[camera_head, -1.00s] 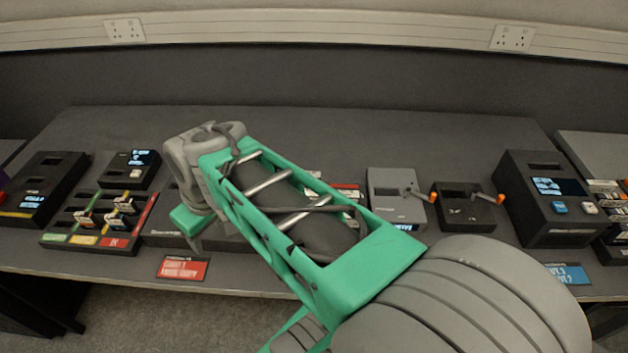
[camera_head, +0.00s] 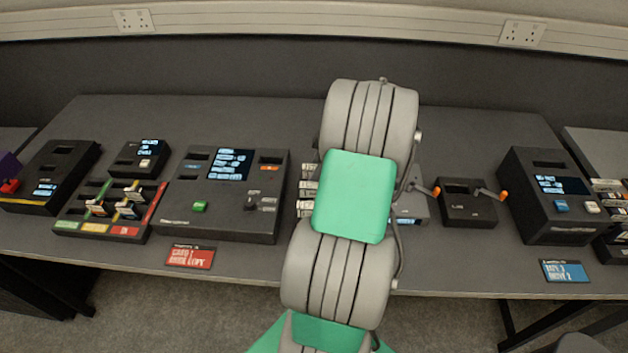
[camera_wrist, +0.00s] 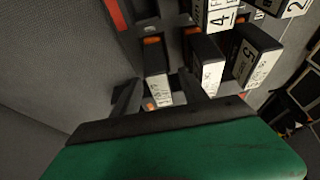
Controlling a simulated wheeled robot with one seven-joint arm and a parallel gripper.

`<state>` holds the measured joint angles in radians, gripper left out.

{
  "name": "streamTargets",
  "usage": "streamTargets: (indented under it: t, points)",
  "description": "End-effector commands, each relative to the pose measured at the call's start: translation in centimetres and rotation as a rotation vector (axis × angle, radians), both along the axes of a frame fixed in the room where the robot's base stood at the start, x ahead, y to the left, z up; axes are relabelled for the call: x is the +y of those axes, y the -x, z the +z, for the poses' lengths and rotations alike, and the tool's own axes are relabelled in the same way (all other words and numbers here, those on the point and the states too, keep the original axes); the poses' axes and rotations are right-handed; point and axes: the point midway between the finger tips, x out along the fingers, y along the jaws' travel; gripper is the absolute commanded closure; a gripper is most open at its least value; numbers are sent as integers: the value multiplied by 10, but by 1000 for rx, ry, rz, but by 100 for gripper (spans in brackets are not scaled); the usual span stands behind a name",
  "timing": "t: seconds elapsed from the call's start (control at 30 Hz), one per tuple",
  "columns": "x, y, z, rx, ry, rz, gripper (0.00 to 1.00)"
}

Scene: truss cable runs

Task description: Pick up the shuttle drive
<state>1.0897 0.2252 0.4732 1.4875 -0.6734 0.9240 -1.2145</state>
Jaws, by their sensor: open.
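In the wrist view my gripper (camera_wrist: 157,80) is open, with one dark finger on each side of a small drive (camera_wrist: 159,90). That drive has a white label and an orange part. Its print is too blurred to tell whether it is the shuttle drive. Whether the fingers touch it cannot be told. Other drives stand close by to the right, one marked 4 (camera_wrist: 213,17) and one marked 5 (camera_wrist: 252,57). In the head view my arm hides my gripper, and a stack of white-labelled drives (camera_head: 306,186) shows partly at the arm's left edge.
A black console (camera_head: 225,200) with a screen stands left of my arm. Further left is a rack (camera_head: 110,212) with coloured strips and several drives. Two boxes with orange-tipped levers, one black (camera_head: 467,204), and a black screen unit (camera_head: 545,197) stand to the right. The table's back strip is mostly clear.

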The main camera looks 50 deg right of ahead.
Motion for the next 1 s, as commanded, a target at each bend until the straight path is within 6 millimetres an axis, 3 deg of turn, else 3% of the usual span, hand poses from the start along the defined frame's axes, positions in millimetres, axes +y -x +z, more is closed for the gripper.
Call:
streamTargets:
  t: [0.27, 0.9, 1.0]
  points:
    - [2, -3, -7, 0, 2, -1, 49]
    - [2, -2, -7, 0, 2, -2, 100]
    - [2, -2, -7, 0, 2, -2, 100]
